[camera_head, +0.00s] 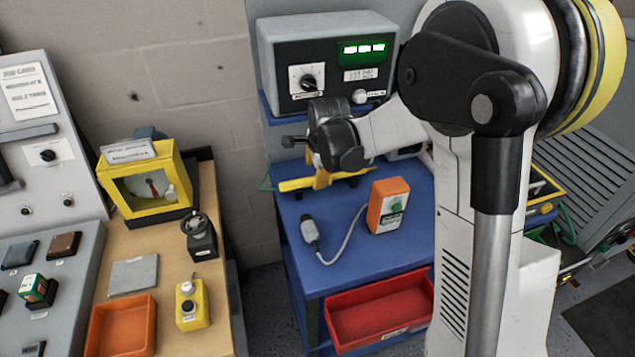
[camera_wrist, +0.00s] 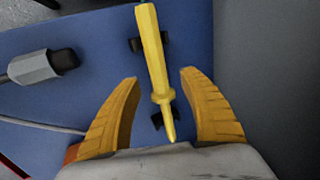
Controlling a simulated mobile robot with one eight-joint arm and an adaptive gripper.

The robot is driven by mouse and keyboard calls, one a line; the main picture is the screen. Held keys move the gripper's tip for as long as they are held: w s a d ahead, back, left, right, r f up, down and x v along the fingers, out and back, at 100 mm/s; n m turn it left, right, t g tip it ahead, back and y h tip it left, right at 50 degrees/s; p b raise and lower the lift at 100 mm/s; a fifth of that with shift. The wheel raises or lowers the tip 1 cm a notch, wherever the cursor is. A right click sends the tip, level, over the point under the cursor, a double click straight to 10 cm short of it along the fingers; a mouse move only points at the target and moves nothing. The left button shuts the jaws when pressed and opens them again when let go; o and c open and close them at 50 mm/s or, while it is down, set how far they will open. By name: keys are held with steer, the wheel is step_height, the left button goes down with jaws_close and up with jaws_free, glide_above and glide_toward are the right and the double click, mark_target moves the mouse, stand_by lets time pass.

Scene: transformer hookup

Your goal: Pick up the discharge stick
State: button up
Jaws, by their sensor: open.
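The discharge stick is a yellow rod (camera_wrist: 152,45) lying on two black rests on the blue cart top in the wrist view. It narrows to a thin tip at the lower end. In the head view the stick (camera_head: 296,184) is partly covered by my gripper (camera_head: 322,180). My gripper (camera_wrist: 160,77) is open in the wrist view, with one yellow finger on each side of the stick. Both fingers look apart from it. I cannot tell the exact height of the fingers over the cart top.
On the blue cart (camera_head: 315,275) are an orange box (camera_head: 388,205) and a grey probe (camera_head: 310,232) on a cable. The probe (camera_wrist: 35,68) is left of the stick in the wrist view. A grey unit with a green display (camera_head: 330,60) stands behind. A red tray (camera_head: 380,308) is below.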

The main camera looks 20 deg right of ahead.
mark_target(314, 179)
steer(key=b+x, duration=0.2)
steer(key=x, duration=0.3)
steer(key=shift+s+f+b, duration=0.1)
steer(key=shift+b, duration=0.2)
steer(key=shift+c, duration=0.8)
jaws_close()
steer(key=shift+r, duration=0.2)
